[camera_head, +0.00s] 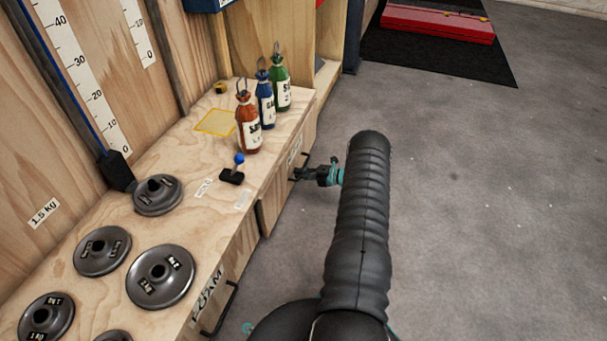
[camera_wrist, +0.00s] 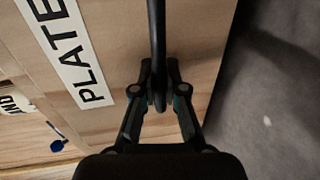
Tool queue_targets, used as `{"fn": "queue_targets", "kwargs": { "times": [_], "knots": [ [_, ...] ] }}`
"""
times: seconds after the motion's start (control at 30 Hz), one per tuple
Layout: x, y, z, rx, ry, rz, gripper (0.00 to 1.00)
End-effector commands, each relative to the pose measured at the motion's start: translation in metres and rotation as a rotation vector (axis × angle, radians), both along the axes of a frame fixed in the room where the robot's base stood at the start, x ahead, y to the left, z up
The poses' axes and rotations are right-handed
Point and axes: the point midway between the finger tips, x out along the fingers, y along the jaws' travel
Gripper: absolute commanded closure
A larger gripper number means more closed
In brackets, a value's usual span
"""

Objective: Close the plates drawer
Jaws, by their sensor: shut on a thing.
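The plates drawer shows in the wrist view as a pale wooden front (camera_wrist: 120,45) with a white label (camera_wrist: 68,45) reading "PLATE", the rest cut off. Its black bar handle (camera_wrist: 157,30) runs between my fingers. My gripper (camera_wrist: 159,100) is shut on this handle. In the head view my gripper (camera_head: 303,174) is at the bench's front side, just right of the drawer front, partly hidden by my arm. I cannot tell exactly how far out the drawer stands.
The wooden bench top (camera_head: 190,235) holds several grey weight plates, such as one (camera_head: 160,276), and red (camera_head: 248,125), blue (camera_head: 265,105) and green (camera_head: 281,88) bottles. A foam drawer handle (camera_head: 222,305) projects nearby. Grey floor (camera_head: 480,210) to the right is clear.

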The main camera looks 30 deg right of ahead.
Motion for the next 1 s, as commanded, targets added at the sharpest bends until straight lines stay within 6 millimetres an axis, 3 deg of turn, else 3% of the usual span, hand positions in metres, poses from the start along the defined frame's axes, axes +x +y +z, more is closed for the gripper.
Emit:
{"fn": "queue_targets", "kwargs": {
  "times": [0.13, 0.43, 0.5, 0.57, 1.0],
  "knots": [
    [0.011, 0.016, -0.001, -0.001, 0.0, 0.001, 1.0],
    [0.016, 0.022, 0.0, -0.003, -0.001, 0.001, 1.0],
    [0.016, 0.022, 0.0, -0.003, -0.001, 0.002, 0.74],
    [0.016, 0.022, 0.0, -0.003, -0.001, 0.002, 0.63],
    [0.012, 0.017, 0.0, -0.001, -0.001, -0.004, 0.63]
  ]
}}
